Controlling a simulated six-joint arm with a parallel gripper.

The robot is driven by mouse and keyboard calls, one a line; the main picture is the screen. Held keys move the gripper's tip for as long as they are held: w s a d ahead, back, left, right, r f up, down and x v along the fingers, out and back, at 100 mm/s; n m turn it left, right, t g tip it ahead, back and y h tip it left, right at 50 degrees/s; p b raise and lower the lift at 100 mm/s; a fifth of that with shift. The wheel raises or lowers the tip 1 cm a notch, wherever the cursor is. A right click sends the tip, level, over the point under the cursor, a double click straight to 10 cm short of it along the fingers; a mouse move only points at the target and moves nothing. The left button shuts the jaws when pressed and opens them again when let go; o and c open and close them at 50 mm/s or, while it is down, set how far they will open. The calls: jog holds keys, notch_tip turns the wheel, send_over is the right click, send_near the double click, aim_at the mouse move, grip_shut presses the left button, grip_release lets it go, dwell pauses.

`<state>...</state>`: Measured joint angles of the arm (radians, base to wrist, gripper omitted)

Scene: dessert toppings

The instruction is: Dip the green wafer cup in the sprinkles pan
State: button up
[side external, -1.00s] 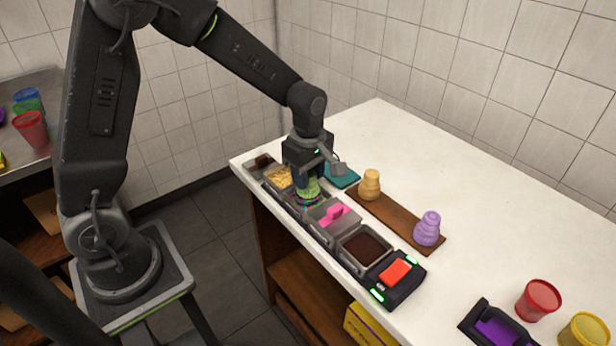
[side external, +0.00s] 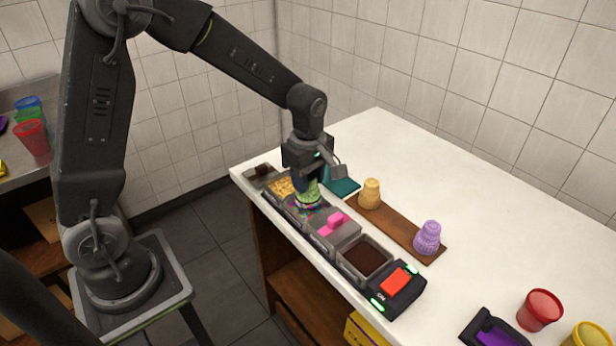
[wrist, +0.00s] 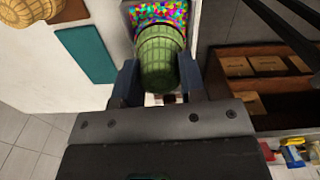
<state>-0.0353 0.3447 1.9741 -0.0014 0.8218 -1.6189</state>
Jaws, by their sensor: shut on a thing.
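My gripper (side external: 306,182) is shut on the green wafer cup (side external: 309,190), over the sprinkles pan (side external: 289,205). In the wrist view the ribbed green cup (wrist: 161,62) sits between my two fingers (wrist: 160,80). Its far end meets bright multicoloured sprinkles. The lower end of the cup is at the sprinkles in the side view. I cannot tell how deep it sits or how much coating it carries. Part of the pan is hidden behind the cup and my gripper.
A row of pans holds yellow bits (side external: 281,187), a pink item (side external: 337,221) and dark crumbs (side external: 364,254). A device with a red top (side external: 395,283) ends the row. Tan (side external: 370,194) and purple (side external: 428,238) cups stand on a wooden board (side external: 398,223).

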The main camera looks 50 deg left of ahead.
jog(key=shift+r, duration=2.25)
